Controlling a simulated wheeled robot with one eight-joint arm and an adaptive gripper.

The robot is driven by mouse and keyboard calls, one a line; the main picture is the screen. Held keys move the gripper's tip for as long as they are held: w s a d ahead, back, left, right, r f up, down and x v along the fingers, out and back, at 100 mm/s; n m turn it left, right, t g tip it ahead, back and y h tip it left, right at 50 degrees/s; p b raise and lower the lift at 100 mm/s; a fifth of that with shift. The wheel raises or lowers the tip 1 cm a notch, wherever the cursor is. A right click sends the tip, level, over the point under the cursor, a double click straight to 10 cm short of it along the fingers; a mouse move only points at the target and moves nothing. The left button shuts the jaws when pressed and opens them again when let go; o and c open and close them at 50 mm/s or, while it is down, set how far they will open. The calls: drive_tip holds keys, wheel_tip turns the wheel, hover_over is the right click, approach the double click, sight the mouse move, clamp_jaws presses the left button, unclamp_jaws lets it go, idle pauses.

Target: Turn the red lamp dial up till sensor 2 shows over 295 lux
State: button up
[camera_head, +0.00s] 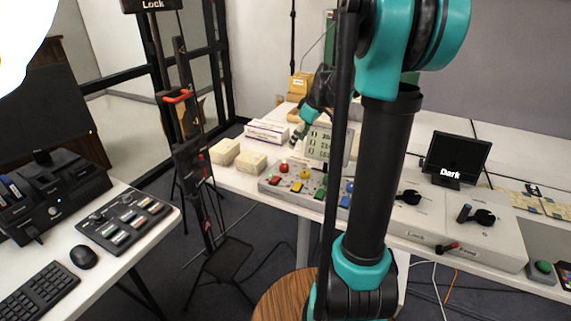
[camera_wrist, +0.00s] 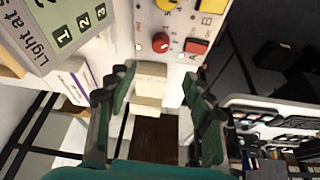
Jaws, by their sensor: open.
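The red dial (camera_head: 283,168) is a round knob at the left end of a grey panel (camera_head: 268,188) on the long white table. It also shows in the wrist view (camera_wrist: 160,42), just beyond my fingertips, with a red button (camera_wrist: 196,46) to its right. My gripper (camera_wrist: 158,84) is open and empty, its green fingers spread apart and not touching the dial. In the head view my gripper (camera_head: 300,130) is above the table behind the panel, partly hidden by my arm. The light display (camera_head: 318,145) has numbered rows; its sensor 2 value is too small to read surely.
Yellow, green and blue knobs and buttons follow the red ones along the panel. Cream boxes (camera_head: 224,152) lie left of it. A black screen reading "Dark" (camera_head: 455,158) stands at the right. A tall black stand (camera_head: 190,160) rises left of the table.

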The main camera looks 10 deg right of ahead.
sight(284, 165)
drive_tip(key=x, duration=1.3)
drive_tip(key=shift+w+a+f, duration=0.1)
drive_tip(key=shift+w+f, duration=0.05)
drive_tip(key=shift+f, duration=0.2)
drive_tip(key=c, duration=1.2)
